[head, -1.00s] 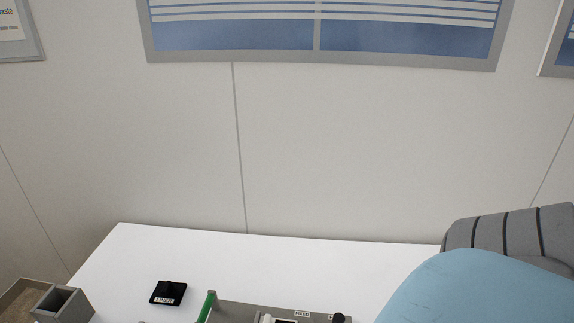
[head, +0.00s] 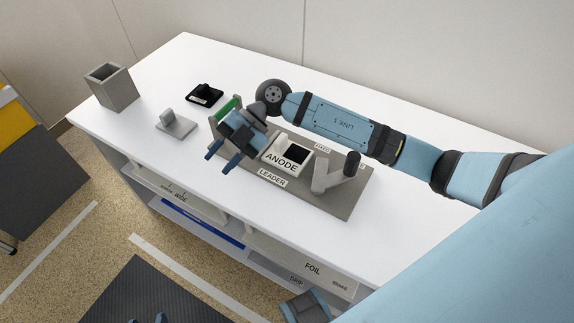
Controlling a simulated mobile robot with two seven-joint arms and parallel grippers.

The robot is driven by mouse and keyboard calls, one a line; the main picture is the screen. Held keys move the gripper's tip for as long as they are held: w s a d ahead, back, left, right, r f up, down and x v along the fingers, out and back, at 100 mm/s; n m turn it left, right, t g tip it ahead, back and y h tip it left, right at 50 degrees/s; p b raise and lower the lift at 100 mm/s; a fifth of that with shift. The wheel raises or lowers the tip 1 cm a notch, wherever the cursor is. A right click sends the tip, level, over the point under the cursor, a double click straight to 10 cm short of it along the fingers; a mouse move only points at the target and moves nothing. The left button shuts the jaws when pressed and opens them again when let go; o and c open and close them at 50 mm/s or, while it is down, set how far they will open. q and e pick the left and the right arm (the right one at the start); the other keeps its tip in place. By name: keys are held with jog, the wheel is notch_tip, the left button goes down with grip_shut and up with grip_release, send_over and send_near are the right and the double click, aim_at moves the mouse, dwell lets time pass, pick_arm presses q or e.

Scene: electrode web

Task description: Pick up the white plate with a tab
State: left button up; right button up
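A pale grey-white plate with an upright tab (head: 177,126) lies flat on the white table, left of the fixture. My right gripper (head: 222,158) hangs over the left part of the fixture, to the right of and nearer than the plate. Its two dark blue fingers are apart with nothing between them, and it does not touch the plate. Two blue fingertips of my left gripper (head: 147,320) show apart at the bottom edge, low above the floor; the rest of it is out of view.
A grey open box (head: 112,88) stands at the table's left corner. The grey fixture base (head: 340,203) bears an ANODE block (head: 283,157) and a crank (head: 338,176). Labelled shelves (head: 300,262) sit below.

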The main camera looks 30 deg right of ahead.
jog(key=w+d+f+m+t+h+b, duration=0.1)
jog(key=w+d+f+h+b, duration=0.25)
jog(key=w+d+h, duration=0.35)
jog(key=r+m+t+h+b, duration=0.1)
jog(key=m+h+b, duration=0.1)
jog(key=m+h, duration=0.25)
send_over(279, 140)
jog(key=shift+n+h, duration=0.35)
jog(key=f, duration=0.7)
jog(key=shift+w+d, duration=0.1)
jog(key=shift+w, duration=0.1)
jog(key=f, duration=0.3)
jog(key=f+b, duration=0.1)
jog(key=f, duration=0.1)
jog(key=shift+s+f, duration=0.1)
jog(key=shift+s, duration=0.15)
jog(key=shift+f, duration=0.2)
grip_shut()
jog(key=shift+r, duration=0.1)
